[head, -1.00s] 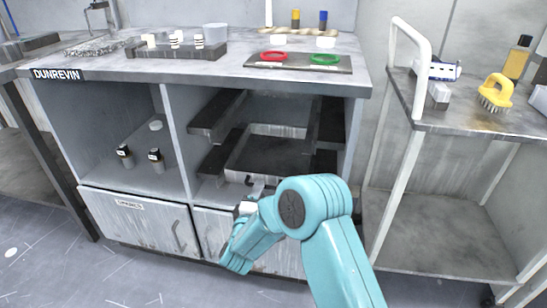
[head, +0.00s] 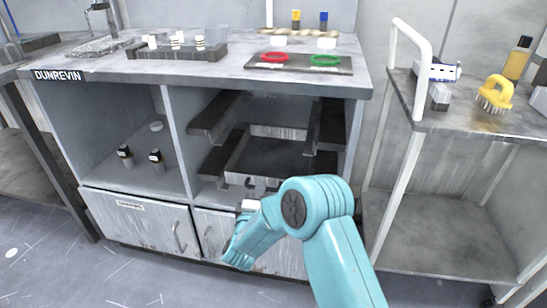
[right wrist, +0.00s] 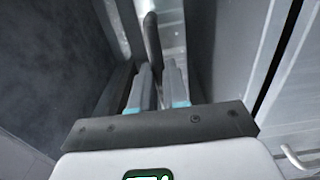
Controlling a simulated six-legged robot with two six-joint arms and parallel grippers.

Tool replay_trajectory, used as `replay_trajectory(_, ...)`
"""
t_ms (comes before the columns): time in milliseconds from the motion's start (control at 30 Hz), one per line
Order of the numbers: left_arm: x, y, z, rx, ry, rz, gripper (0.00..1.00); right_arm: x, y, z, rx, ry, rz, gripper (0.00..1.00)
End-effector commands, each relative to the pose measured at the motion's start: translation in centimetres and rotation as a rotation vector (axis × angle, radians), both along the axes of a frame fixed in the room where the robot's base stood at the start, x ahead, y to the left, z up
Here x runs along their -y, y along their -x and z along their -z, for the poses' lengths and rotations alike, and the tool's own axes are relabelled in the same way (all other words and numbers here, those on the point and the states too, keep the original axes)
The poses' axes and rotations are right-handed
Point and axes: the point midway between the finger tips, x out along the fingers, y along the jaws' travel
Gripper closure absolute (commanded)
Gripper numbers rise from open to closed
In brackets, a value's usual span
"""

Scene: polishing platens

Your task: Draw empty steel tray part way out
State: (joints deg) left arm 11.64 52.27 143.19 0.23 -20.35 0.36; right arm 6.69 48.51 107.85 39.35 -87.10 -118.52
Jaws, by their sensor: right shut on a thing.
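The empty steel tray (head: 266,158) sits in the open right bay of the bench, between dark side runners. Its floor is bare, and its front edge is near the bay's mouth. My right gripper (head: 256,188) is at the middle of that front edge, partly hidden by my own arm. In the right wrist view, my right gripper (right wrist: 160,80) is shut on a dark upright bar (right wrist: 152,45), seemingly the tray's handle; the exact contact is hard to see. My left gripper is out of view.
Closed cabinet doors (head: 140,215) lie below the bay. An upper runner pair (head: 215,115) is empty. Small bottles (head: 125,155) stand in the left bay. A white-framed cart (head: 405,150) stands at the right. The bench top carries racks and a mat (head: 340,69) with red and green rings.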

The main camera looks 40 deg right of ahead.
Motion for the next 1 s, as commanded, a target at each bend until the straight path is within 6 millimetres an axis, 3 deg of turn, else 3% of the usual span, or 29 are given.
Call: replay_trajectory(1000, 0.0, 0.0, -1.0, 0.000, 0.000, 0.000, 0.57, -4.1, 3.5, 0.0, -0.003, 0.000, -0.001, 1.00)
